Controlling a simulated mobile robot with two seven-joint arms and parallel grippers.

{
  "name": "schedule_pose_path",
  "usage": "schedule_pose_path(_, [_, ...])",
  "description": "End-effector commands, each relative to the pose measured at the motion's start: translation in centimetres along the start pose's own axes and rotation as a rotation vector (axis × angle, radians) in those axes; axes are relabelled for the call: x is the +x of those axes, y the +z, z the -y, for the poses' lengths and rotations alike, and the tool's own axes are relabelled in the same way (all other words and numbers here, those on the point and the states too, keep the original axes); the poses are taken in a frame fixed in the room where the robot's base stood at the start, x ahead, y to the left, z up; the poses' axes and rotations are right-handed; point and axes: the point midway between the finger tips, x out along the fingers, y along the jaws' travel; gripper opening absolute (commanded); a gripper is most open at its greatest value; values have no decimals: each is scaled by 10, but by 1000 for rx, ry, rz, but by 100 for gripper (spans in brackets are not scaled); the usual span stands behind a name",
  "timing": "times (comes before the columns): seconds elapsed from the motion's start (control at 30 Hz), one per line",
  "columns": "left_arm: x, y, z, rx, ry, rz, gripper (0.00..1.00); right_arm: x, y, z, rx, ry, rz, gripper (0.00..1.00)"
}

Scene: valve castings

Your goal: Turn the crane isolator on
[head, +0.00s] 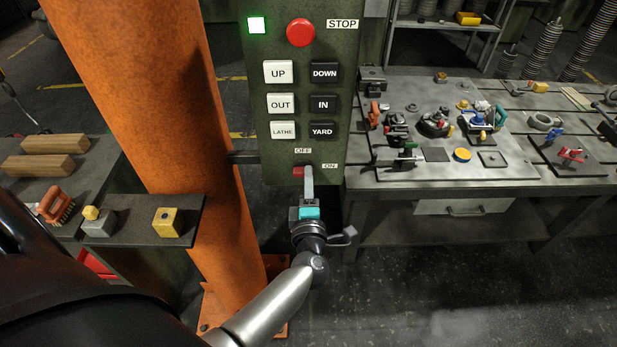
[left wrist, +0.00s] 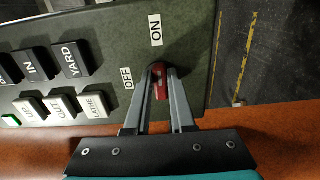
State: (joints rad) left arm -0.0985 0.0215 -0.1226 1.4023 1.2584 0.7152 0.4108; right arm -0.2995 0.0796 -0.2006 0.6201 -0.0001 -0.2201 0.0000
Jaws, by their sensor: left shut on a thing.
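The crane isolator is a small red handle (head: 298,171) low on the dark green control panel (head: 253,80), below the push buttons. The OFF label (head: 303,150) is above it and the ON label (head: 329,166) is to its right. My left gripper (head: 308,170) reaches up to it from below and is shut on it. In the left wrist view the red handle (left wrist: 158,82) sits between the two grey fingers, which hide part of it. I cannot tell exactly which label the handle points to. My right gripper is not in view.
A green lamp (head: 257,25) is lit beside the red STOP button (head: 301,33). An orange column (head: 150,90) stands left of the panel. A small shelf (head: 140,225) with a yellow block (head: 168,222) juts out there. A workbench (head: 440,175) with castings stands right.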

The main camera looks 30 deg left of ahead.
Motion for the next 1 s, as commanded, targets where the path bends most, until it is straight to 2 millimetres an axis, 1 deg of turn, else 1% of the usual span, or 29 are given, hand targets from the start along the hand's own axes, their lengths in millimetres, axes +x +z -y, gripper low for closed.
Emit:
schedule_pose_path(0.43, [0, 0, 0, 13, 0, 1, 0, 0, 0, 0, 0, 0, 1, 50])
schedule_pose_path(0.47, [0, 0, 0, 13, 0, 1, 25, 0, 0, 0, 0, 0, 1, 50])
schedule_pose_path(0.7, [0, 0, 0, 11, 0, 0, 52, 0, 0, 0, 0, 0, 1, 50])
schedule_pose_path(1.0, [-2, 0, 0, 10, 0, 0, 52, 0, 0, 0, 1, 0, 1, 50])
